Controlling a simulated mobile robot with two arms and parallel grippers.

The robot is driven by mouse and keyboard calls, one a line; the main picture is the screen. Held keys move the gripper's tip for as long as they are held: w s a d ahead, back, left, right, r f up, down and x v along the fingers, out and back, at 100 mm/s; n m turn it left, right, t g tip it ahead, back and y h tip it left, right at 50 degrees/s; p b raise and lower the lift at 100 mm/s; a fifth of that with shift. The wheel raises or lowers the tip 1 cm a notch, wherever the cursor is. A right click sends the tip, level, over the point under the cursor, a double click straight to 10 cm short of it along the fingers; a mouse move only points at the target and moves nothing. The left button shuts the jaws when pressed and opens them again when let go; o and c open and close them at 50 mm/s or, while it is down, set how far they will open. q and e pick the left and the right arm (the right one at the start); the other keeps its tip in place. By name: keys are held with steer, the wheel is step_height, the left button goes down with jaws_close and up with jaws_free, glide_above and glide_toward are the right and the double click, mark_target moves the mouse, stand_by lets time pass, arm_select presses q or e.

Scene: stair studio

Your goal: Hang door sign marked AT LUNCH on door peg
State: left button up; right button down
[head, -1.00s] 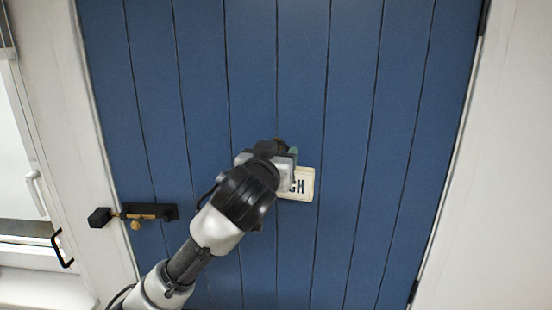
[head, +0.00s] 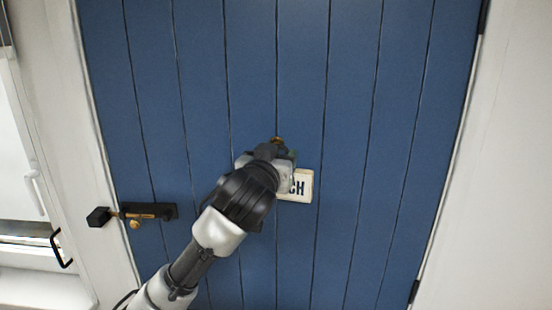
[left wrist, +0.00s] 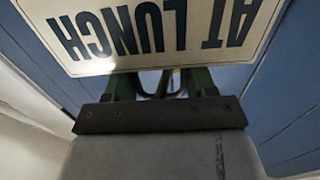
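The AT LUNCH sign (head: 302,185) is a cream plate with dark letters, flat against the blue door. My left gripper hides its left part in the head view. In the left wrist view the sign (left wrist: 150,40) appears upside down, just beyond the fingers. A brassy door peg (head: 277,140) shows just above my left gripper (head: 282,158). In the wrist view the green fingers (left wrist: 160,85) stand apart, with a dark loop-like shape between them. Whether the sign's cord lies over the peg is hidden. My right gripper is not in view.
The blue plank door (head: 350,100) fills the middle. A black handle and brass latch (head: 150,212) sit at its left edge. A window (head: 25,190) is at the far left and a white wall (head: 500,180) at the right. The door face right of the sign is clear.

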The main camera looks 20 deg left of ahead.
arm_select(q)
steer(key=o, duration=0.5)
steer(key=shift+s, duration=0.1)
